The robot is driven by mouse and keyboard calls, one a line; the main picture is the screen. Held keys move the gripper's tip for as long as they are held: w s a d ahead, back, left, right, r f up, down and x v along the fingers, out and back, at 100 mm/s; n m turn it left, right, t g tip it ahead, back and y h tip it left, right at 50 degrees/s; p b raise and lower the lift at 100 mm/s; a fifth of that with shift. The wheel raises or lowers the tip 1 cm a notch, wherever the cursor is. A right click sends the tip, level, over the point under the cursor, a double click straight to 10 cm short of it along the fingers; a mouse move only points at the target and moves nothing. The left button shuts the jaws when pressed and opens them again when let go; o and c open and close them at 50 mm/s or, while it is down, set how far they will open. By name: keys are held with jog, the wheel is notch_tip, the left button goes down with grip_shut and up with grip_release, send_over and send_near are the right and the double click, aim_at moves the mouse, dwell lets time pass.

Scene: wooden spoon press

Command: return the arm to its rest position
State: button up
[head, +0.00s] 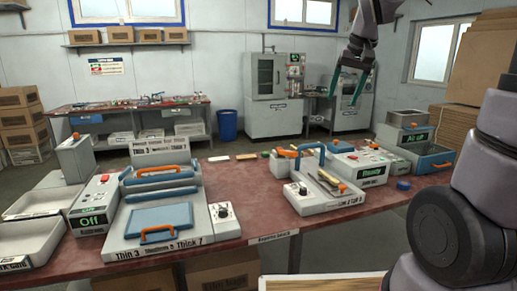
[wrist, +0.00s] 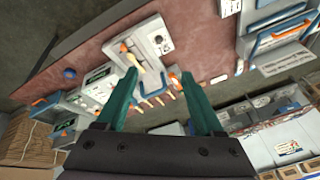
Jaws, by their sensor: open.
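My gripper (head: 359,82) is raised in the air at the upper right of the head view, above and behind the red bench (head: 230,236). In the wrist view its two green fingers (wrist: 165,100) are spread apart with nothing held between them. The press machine with a blue arch handle (head: 316,186) stands on the right half of the bench, and a wooden spoon-shaped piece (head: 330,179) lies on it. In the wrist view this machine (wrist: 152,42) shows beyond the fingertips, with several small wooden pieces near it.
A larger press with a blue plate and orange handle (head: 160,222) stands on the bench's left half. A box reading "Ready" (head: 366,165) and a grey bin with blue front (head: 432,160) stand at the right. A blue bucket (head: 227,125) is on the floor behind. The air around my gripper looks clear.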

jog(key=s+d+r+m+t, duration=0.1)
jog(key=s+r+t, duration=0.1)
jog(key=s, duration=1.6)
jog(key=shift+s+m+t+y, duration=0.15)
jog(key=shift+m+t+y, duration=0.15)
jog(key=shift+t, duration=0.2)
